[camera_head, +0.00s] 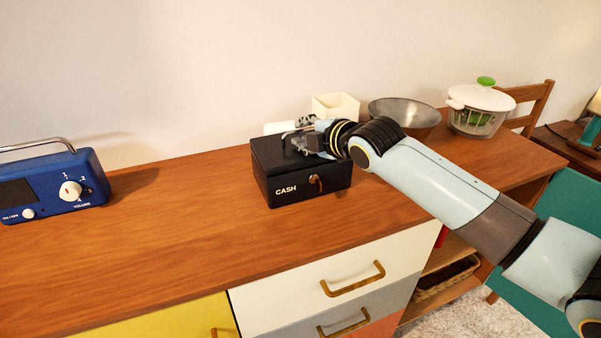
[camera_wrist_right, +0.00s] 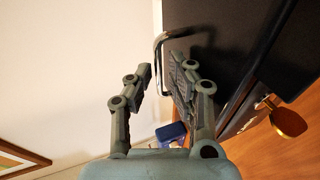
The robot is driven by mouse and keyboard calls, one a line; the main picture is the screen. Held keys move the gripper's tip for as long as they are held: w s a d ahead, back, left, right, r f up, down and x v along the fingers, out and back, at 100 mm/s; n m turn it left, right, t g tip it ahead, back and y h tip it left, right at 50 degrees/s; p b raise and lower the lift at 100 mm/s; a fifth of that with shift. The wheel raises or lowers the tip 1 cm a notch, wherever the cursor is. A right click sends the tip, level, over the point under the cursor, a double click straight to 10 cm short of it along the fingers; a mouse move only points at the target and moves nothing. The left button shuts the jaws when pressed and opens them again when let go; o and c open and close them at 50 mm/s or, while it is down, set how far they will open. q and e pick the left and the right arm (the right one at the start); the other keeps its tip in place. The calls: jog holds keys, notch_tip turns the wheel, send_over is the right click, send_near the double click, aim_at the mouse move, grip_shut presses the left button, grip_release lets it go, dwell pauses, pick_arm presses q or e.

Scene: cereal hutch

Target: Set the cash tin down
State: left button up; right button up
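The black cash tin (camera_head: 303,184) sits upright on the wooden sideboard top, its lid closed, with "CASH" on the front and a small brass piece at the latch. In the right wrist view its dark lid (camera_wrist_right: 225,40) fills the upper right, and its metal handle (camera_wrist_right: 158,50) stands up from the lid. My right gripper (camera_head: 298,138) is at the lid from above. In the wrist view its two fingers (camera_wrist_right: 160,85) are apart, with the handle between them and a gap at the left finger. My left gripper is not in view.
A blue radio (camera_head: 52,186) stands at the left. A cream square container (camera_head: 336,106), a metal bowl (camera_head: 404,112) and a salad spinner (camera_head: 480,108) stand behind and right of the tin. The sideboard top (camera_head: 170,235) is clear between radio and tin.

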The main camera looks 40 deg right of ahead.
grip_shut()
jog(key=shift+r, duration=0.1)
dwell(0.4)
jog(key=shift+r, duration=0.1)
